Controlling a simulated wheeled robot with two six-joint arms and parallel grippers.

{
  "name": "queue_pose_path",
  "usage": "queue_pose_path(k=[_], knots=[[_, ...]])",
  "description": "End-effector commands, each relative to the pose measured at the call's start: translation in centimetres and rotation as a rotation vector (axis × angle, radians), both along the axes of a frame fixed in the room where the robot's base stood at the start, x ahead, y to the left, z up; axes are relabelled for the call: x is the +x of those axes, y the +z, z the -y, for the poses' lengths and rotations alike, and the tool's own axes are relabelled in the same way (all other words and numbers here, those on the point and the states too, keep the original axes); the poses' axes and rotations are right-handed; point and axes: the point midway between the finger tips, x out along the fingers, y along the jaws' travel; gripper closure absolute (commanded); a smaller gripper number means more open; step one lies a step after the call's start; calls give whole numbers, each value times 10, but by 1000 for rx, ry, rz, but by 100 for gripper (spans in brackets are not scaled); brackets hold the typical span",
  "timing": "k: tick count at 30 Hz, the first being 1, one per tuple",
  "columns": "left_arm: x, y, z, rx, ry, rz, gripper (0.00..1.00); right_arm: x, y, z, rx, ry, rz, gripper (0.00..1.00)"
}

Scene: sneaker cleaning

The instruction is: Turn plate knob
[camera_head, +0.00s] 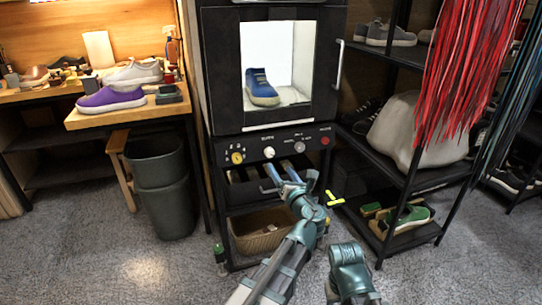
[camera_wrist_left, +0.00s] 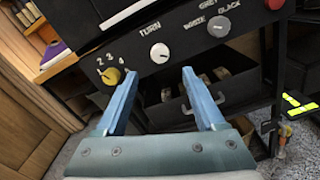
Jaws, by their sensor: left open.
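The control panel (camera_head: 280,150) below the lit cabinet carries several knobs. My left gripper (camera_head: 281,169) is open and empty in front of and below the panel. In the left wrist view its blue fingers (camera_wrist_left: 159,74) point at the panel, with the white knob above and between the tips, apart from both. A blue sneaker (camera_head: 261,90) stands inside the cabinet.
A yellow knob (camera_wrist_left: 110,76) with numbers is left of the white one; a grey knob (camera_wrist_left: 219,27) and a red button (camera_head: 325,140) are to its right. An open drawer (camera_wrist_left: 200,97) lies below the panel. A shoe rack (camera_head: 404,185) stands close on the right.

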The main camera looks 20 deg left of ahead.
Motion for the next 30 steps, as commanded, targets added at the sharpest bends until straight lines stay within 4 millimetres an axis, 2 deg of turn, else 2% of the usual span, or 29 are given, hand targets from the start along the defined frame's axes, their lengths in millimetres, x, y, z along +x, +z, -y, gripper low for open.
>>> queue_pose_path(k=[1,6,13,20,30], knots=[[13,0,-7,-1,3,1,29,0,0,0,0,0,0,44],[42,0,-27,-1,4,0,29,0,0,0,0,0,0,44],[72,0,-47,-2,1,1,29,0,0,0,0,0,0,44],[85,0,-57,-2,0,0,29,0,0,0,0,0,0,44],[86,0,-58,-2,0,0,29,0,0,0,0,0,0,44]])
